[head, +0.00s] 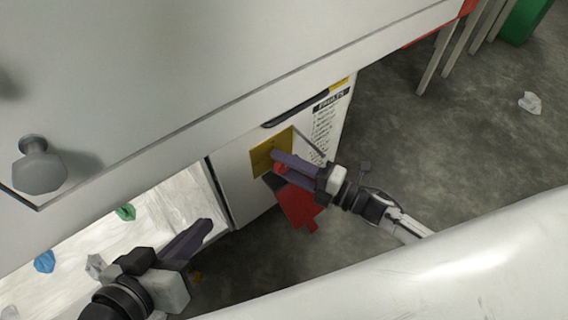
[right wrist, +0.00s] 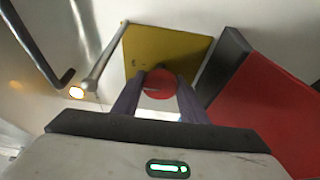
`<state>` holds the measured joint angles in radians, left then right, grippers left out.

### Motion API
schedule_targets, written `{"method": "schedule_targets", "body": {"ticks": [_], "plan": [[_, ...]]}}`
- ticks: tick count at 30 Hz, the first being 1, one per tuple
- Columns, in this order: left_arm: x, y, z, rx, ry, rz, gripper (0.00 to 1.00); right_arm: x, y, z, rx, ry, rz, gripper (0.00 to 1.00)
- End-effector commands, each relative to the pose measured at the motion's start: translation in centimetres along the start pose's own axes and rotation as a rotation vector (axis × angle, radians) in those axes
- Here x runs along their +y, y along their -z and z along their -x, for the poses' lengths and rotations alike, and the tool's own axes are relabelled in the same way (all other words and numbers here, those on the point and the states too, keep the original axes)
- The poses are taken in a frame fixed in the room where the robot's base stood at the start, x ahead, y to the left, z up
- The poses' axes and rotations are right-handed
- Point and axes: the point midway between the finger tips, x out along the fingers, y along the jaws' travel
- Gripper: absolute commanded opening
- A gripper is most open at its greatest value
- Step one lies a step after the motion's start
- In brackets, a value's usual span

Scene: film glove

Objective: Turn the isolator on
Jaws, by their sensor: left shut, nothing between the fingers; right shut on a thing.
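The isolator has a yellow square plate (head: 262,158) on the white cabinet's side, with a red round knob (head: 279,168) on it. My right gripper (head: 277,160) is at the plate with its fingers on the knob. In the right wrist view, the two fingers close on either side of the red knob (right wrist: 159,84) in front of the yellow plate (right wrist: 190,48). Which way the knob is turned is hard to tell. My left gripper (head: 207,226) is shut and empty, low at the left, away from the isolator.
The white cabinet (head: 245,195) carries a printed label (head: 326,118) and a dark handle (head: 295,108). A red piece (head: 298,207) hangs below the isolator; it also shows in the right wrist view (right wrist: 270,105). Crumpled scraps (head: 44,261) lie low left. Floor at right is mostly clear.

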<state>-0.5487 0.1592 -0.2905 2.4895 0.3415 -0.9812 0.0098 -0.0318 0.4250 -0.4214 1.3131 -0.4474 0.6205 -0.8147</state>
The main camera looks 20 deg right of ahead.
Motion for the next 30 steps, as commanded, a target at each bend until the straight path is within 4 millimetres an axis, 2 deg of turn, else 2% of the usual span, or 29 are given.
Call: {"method": "schedule_targets", "body": {"ticks": [15,16,18,26,30], "plan": [[-0.03,0.03,0.04,0.001,0.001,-0.001,0.00,0.19,-0.18,-0.15,-0.004,-0.010,-0.017,0.16],[-0.03,0.03,0.04,0.001,0.001,-0.001,0.00,0.19,-0.19,-0.15,-0.004,-0.010,-0.016,0.44],[-0.04,0.03,0.04,0.001,0.001,-0.001,0.00,0.18,-0.17,-0.13,-0.004,-0.009,-0.016,0.56],[-0.06,0.04,0.05,0.001,0.002,-0.001,0.00,0.06,-0.07,-0.04,-0.002,-0.007,-0.015,0.57],[-0.03,0.25,0.21,0.000,0.004,-0.003,0.00,0.06,-0.04,0.77,-0.002,-0.005,-0.016,0.57]]}}
